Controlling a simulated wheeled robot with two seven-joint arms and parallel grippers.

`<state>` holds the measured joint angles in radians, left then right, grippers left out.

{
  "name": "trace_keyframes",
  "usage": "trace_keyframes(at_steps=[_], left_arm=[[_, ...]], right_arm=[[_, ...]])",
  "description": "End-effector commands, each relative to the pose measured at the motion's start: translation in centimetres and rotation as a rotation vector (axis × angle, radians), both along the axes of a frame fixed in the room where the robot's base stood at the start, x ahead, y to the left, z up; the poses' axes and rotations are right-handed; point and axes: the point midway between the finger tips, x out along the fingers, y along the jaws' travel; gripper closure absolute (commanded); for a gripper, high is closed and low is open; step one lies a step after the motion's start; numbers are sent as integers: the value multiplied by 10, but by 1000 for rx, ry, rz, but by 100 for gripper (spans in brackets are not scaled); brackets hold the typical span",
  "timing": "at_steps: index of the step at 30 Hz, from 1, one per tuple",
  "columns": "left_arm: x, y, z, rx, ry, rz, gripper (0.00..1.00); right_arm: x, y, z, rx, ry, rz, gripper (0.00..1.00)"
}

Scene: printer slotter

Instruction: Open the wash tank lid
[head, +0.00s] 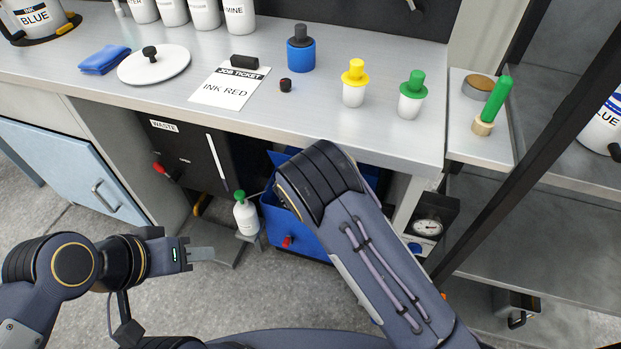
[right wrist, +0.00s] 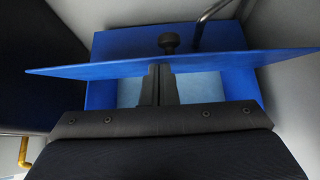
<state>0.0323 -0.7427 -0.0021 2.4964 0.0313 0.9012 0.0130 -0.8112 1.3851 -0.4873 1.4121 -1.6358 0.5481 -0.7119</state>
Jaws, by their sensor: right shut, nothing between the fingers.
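The blue wash tank (head: 312,243) stands on the floor under the workbench, partly hidden behind my right arm in the head view. In the right wrist view, its blue lid (right wrist: 90,69) shows nearly edge-on as a thin plate, with a black knob (right wrist: 168,42) on its upper side. Pale blue tank interior (right wrist: 205,88) shows below the lid, so the lid stands raised or tilted there. My right gripper (right wrist: 158,72) is shut and empty, its fingertips at the lid's lower side. My left gripper (head: 208,254) is above the floor at left, seen side-on, away from the tank.
A black waste bin (head: 190,150) and a green-capped bottle (head: 246,215) stand left of the tank. A gauge unit (head: 430,222) is to its right. The workbench (head: 200,115) overhangs the tank and carries cups, a job ticket and a white lid. Floor at lower left is clear.

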Motion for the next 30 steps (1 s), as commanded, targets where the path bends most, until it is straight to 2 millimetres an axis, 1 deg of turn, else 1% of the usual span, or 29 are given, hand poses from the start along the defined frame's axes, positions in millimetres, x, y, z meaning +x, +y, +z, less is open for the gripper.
trace_keyframes(at_steps=[1, 6, 12, 27, 30], left_arm=[[0, 0, 1, 0, 0, 0, 64], [0, 0, 2, 0, 0, 0, 64], [0, 0, 2, 0, 0, 0, 64], [0, 0, 2, 0, 0, 0, 64], [0, 0, 3, 0, 0, 0, 64]], right_arm=[[4, -2, 3, 2, -1, -3, 100], [14, -4, 7, 1, 0, -2, 100], [20, -5, 10, 1, 0, 0, 100], [21, -6, 10, 1, 0, -1, 100], [18, -5, 13, 0, -1, 0, 100]])
